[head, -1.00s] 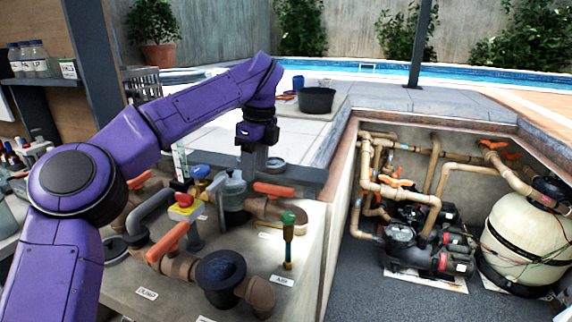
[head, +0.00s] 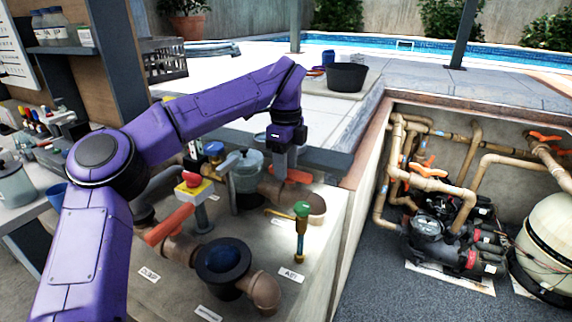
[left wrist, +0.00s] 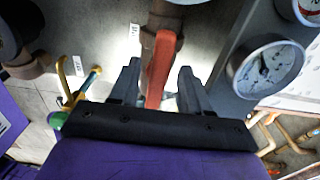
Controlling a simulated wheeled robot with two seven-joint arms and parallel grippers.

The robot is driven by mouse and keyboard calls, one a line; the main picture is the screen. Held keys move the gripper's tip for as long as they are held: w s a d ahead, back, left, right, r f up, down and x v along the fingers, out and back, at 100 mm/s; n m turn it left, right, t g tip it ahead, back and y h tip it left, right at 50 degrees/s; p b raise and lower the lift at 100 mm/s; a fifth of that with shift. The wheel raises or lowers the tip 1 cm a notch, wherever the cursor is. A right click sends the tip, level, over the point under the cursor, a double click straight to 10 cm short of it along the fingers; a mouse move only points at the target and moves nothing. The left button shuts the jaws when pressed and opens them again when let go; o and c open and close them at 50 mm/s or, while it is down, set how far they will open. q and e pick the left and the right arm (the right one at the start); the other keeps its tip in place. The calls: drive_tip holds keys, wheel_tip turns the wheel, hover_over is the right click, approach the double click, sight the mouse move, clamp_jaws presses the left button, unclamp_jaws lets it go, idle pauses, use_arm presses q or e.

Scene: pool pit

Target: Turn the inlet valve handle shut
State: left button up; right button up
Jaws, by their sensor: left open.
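An orange valve handle (head: 297,176) sits on a brown pipe elbow behind the green-topped valve. My left gripper (head: 281,172) points down at this handle and covers part of it in the head view. In the left wrist view, the orange handle (left wrist: 161,70) lies between the two spread fingers of my left gripper (left wrist: 159,72). Gaps show on both sides, so the fingers look apart from it. Another orange handle (head: 169,224) stands on the nearer brown pipe. The small labels are too blurred to tell which handle is the inlet's. My right gripper is out of view.
A green-topped brass valve (head: 301,230), a red button on a yellow box (head: 192,184) and a clear-lidded pot (head: 246,172) stand close by. A pressure gauge (left wrist: 266,66) is right of the fingers. The sunken pit (head: 400,290) lies to the right.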

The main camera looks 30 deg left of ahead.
use_arm(q)
clamp_jaws()
drive_tip(key=shift+m, duration=0.3)
drive_tip(key=m, duration=0.1)
drive_tip(key=m+p, duration=0.2)
drive_tip(key=m, duration=0.1)
drive_tip(key=shift+w+r, duration=0.1)
drive_tip(key=shift+w, duration=0.15)
drive_tip(key=m+p, duration=0.1)
drive_tip(key=m, duration=0.1)
drive_tip(key=m+p, duration=0.1)
drive_tip(key=m, duration=0.1)
drive_tip(key=shift+w+d+r, duration=0.1)
drive_tip(key=shift+w+d, duration=0.05)
drive_tip(key=shift+w, duration=0.05)
drive_tip(key=m+p, duration=0.1)
drive_tip(key=m, duration=0.1)
drive_tip(key=m+p, duration=0.1)
drive_tip(key=m, duration=0.1)
drive_tip(key=m+p, duration=0.1)
drive_tip(key=shift+w+d+m+p, duration=0.15)
drive_tip(key=shift+d+m+p, duration=0.1)
drive_tip(key=shift+m+p, duration=0.15)
drive_tip(key=shift+d+m+p, duration=0.15)
drive_tip(key=shift+m+p, duration=0.95)
drive_tip(key=shift+m, duration=0.8)
